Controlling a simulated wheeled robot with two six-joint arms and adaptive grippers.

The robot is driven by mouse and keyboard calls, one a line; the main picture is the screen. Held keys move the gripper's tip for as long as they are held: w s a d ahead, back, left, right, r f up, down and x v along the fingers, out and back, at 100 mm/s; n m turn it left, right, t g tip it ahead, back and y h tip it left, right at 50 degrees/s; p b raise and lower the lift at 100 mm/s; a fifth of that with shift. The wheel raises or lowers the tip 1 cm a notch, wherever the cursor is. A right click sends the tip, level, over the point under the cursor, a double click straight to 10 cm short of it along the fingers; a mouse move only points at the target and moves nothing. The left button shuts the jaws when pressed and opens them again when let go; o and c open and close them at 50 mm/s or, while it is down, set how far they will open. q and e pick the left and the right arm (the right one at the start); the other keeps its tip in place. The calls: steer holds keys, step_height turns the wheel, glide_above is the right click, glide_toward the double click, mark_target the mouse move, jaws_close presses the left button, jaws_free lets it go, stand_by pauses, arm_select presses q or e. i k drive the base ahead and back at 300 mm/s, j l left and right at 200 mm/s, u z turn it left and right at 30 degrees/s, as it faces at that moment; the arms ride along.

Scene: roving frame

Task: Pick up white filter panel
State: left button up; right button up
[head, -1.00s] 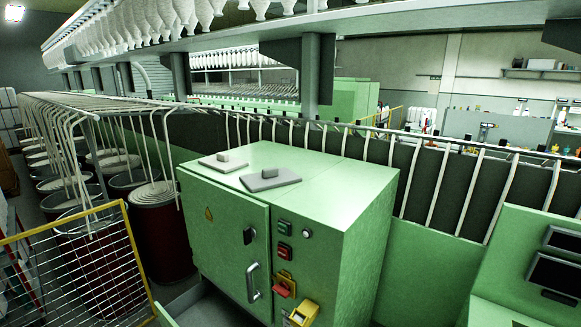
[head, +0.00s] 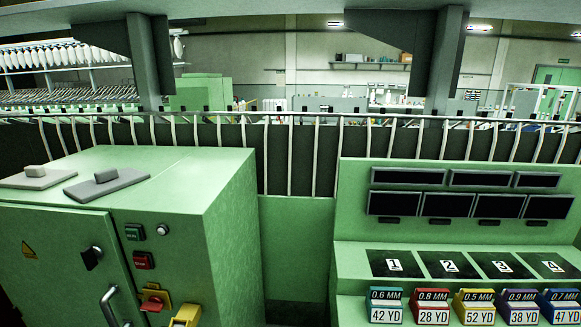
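Two flat panels with block handles lie on top of the green cabinet at the left in the head view. The lighter, off-white one, which looks like the white filter panel (head: 36,179), is at the far left. A darker grey panel (head: 107,186) lies just right of it, and the two are apart. Neither of my grippers shows in the head view.
The green cabinet (head: 232,230) has a door handle, buttons and a red-and-yellow switch on its front. At right, a green console (head: 350,200) has dark screens, numbered slots (head: 394,265) and several coloured labelled boxes (head: 387,306). A recessed gap separates cabinet and console.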

mark_target(34, 177)
steer(key=u, duration=1.55)
steer(key=z, duration=0.35)
steer(key=i+j+z, duration=0.2)
steer(key=j+z, duration=0.3)
steer(key=j, duration=0.5)
steer(key=j+z, duration=0.45)
steer(key=j, duration=0.55)
